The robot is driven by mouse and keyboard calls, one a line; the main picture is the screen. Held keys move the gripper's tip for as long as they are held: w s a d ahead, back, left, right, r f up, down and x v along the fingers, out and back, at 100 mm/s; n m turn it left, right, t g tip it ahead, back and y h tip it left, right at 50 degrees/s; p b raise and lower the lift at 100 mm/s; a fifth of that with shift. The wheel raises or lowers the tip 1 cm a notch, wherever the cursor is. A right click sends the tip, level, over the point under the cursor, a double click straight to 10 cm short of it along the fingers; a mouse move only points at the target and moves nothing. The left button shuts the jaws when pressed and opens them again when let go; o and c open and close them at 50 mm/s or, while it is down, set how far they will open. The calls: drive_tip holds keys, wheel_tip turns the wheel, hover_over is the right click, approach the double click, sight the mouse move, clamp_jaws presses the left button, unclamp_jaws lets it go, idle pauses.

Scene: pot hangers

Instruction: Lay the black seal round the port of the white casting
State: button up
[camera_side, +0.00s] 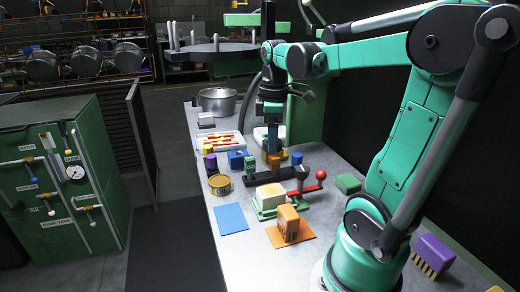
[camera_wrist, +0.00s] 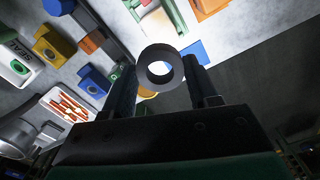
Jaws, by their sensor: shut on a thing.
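My gripper (camera_wrist: 160,85) is shut on the black seal (camera_wrist: 147,76), a thick ring, which sits between the two fingertips in the wrist view. In the side view my gripper (camera_side: 272,150) points down above the middle of the bench; I cannot make out the seal there. A white casting (camera_wrist: 22,50) marked with dark lettering lies at the left edge of the wrist view, with a greenish round spot that may be its port. It is well apart from the seal. In the side view a pale block partly behind my arm may be the same casting (camera_side: 261,136).
Near my gripper stand a blue block (camera_side: 236,159), a yellow block (camera_wrist: 52,44) and a tray with orange strips (camera_wrist: 55,106). A metal pot (camera_side: 217,101) stands farther back. A white block on a green base (camera_side: 269,196) and a red-ball lever (camera_side: 320,174) stand nearer the camera.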

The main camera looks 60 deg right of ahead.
wheel_tip(320, 180, down, 10)
drive_tip(key=shift+f, duration=0.1)
idle(0.4)
drive_tip(key=shift+f, duration=0.45)
drive_tip(key=o, duration=1.2)
wheel_tip(320, 180, up, 13)
drive_tip(key=w+a+f+m+t, duration=0.1)
drive_tip(key=a+t, duration=0.1)
drive_tip(key=a, duration=0.3)
drive_tip(key=w+a+f+m+t, duration=0.1)
drive_tip(key=a+f+m+t, duration=0.1)
drive_tip(key=a, duration=0.4)
drive_tip(key=w+a+f+m+t, duration=0.1)
drive_tip(key=w+a+t, duration=0.1)
drive_tip(key=a, duration=0.3)
drive_tip(key=shift+w+a+f+m+t, duration=0.1)
drive_tip(key=shift+a+f+m+t, duration=0.2)
drive_tip(key=shift+t, duration=0.3)
